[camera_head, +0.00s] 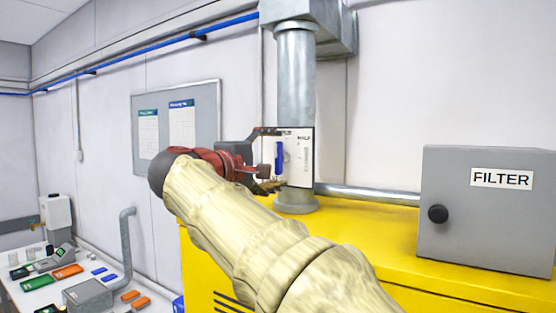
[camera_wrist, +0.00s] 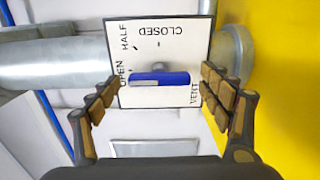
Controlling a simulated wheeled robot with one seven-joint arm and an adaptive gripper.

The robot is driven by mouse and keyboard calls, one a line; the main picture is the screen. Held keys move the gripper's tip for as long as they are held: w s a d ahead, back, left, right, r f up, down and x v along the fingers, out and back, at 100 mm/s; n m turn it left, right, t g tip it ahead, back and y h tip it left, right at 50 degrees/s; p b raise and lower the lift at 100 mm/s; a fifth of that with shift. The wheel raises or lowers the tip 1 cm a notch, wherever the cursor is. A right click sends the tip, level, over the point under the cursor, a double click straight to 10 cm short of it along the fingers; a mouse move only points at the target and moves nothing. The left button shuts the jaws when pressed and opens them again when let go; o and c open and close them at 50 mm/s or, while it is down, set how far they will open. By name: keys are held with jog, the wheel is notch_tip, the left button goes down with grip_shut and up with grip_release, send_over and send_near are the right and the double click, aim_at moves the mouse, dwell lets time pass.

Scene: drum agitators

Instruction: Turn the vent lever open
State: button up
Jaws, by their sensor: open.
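The vent lever (camera_wrist: 172,79) is a blue bar on a grey hub in front of a white plate (camera_wrist: 185,55) marked CLOSED, HALF, OPEN and VENT. In the wrist view the bar lies level, its pale-striped left end beside the OPEN label. In the head view the lever (camera_head: 279,158) stands upright on the plate (camera_head: 304,165), which is fixed at a grey duct. My gripper (camera_wrist: 160,82) is open, one finger beyond each end of the bar, with small gaps showing. It also shows in the head view (camera_head: 267,160), partly hidden by my wrist.
A yellow cabinet (camera_head: 390,232) stands below the duct (camera_head: 296,85). A grey FILTER box (camera_head: 490,215) with a black knob sits on it at right. A white bench (camera_head: 35,290) with loose parts is at lower left. A notice board (camera_head: 207,115) hangs behind.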

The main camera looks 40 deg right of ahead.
jog(key=v, duration=1)
jog(key=shift+a, duration=0.1)
